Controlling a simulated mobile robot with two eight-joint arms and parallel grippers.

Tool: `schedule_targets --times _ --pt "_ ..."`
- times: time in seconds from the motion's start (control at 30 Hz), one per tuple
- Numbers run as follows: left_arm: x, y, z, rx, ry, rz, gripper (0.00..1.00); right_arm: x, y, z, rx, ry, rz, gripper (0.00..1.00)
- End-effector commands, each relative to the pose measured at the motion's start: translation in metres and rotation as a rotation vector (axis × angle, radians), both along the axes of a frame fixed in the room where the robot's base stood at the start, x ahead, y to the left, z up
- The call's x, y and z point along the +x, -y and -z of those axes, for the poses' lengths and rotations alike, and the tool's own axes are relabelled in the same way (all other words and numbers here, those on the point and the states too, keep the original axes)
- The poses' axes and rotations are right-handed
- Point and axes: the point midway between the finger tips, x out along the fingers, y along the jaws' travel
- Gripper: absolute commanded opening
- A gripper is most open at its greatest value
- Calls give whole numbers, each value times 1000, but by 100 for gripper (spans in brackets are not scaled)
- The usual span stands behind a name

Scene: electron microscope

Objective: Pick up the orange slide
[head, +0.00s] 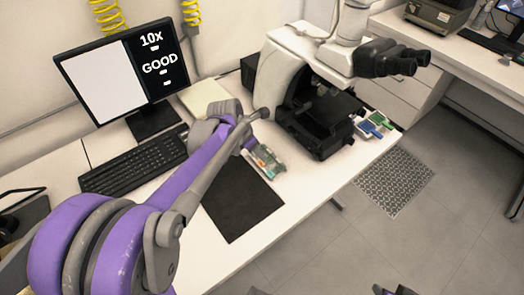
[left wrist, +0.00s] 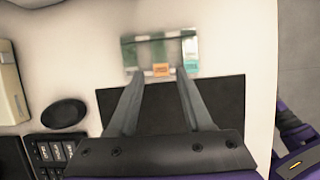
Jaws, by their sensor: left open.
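The orange slide (left wrist: 161,70) is a small orange label in the left wrist view, at the near edge of a clear slide holder (left wrist: 205,45). In the head view the holder (head: 266,160) lies on the table just beyond the black mat, with the orange slide too small to make out. My left gripper (left wrist: 159,73) is open, its two fingertips on either side of the orange slide with a gap to each. I cannot tell its height above the slide. In the head view my left arm hides most of this gripper.
A black mat (head: 240,200) lies in front of the holder. A microscope (head: 315,110) stands to the right, with blue and green items (head: 372,124) beyond it. A keyboard (head: 135,162) and monitor (head: 125,70) are at left. White table is bare right of the mat.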

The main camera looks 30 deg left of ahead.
Motion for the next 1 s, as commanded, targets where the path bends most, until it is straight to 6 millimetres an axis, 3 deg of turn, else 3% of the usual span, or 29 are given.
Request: schedule_targets --times 0.27,0.7,1.0 --pt "6 0 15 -14 -6 -30 50 -1 0 11 0 -3 0 44" --pt "25 8 63 -12 -5 -27 50 -3 0 49 0 -16 0 44" --pt "27 9 65 -12 -4 -27 50 -3 0 51 0 -16 0 44"
